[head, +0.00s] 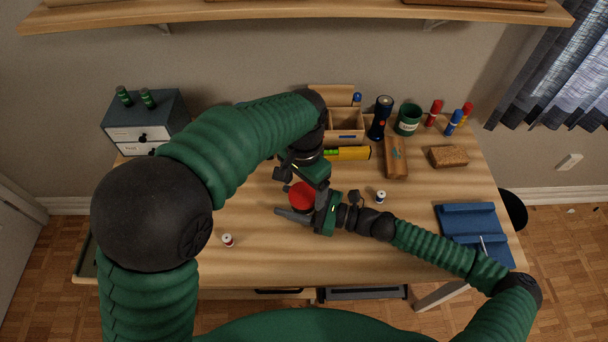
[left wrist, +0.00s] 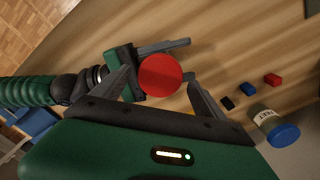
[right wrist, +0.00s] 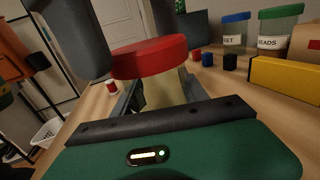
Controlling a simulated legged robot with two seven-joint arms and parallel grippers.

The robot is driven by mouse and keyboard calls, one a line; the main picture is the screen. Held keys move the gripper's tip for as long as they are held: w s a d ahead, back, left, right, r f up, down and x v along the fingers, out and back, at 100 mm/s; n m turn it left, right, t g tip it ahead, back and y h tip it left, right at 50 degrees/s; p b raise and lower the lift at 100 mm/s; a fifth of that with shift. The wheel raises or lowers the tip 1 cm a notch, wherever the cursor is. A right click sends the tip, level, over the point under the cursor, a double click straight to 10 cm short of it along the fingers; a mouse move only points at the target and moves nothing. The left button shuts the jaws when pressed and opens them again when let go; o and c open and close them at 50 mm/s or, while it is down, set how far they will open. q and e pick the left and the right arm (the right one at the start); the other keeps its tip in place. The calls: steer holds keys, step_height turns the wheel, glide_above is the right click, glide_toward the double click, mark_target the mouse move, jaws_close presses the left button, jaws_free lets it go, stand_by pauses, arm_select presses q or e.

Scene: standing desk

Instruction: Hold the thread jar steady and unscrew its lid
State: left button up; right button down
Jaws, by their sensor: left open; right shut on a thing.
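The thread jar's round red lid (head: 301,194) shows near the middle of the desk. In the right wrist view the lid (right wrist: 150,57) sits on top of the jar body (right wrist: 153,92), which is mostly hidden between my right fingers. My right gripper (head: 292,207) is shut on the jar body below the lid. My left gripper (head: 300,184) is above the jar, pointing down. In the left wrist view its fingers are open on either side of the lid (left wrist: 160,75), with a visible gap on the right side. Whether the left finger touches the lid is unclear.
Small spools (head: 228,240) (head: 381,197) stand on the desk. A yellow level (head: 347,153), wooden organizer (head: 345,136), flashlight (head: 380,118) and green cup (head: 408,120) line the back. A blue tray (head: 470,222) is at right. A blue-lidded jar (left wrist: 275,128) stands near small blocks.

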arm_select(q)
steer(key=shift+f, duration=0.55)
arm_select(e)
steer(key=shift+f, duration=0.1)
arm_select(q)
steer(key=c, duration=1.5)
steer(key=shift+o, duration=0.2)
steer(key=n, duration=0.5)
steer(key=o, duration=1.5)
steer(key=shift+o, duration=0.2)
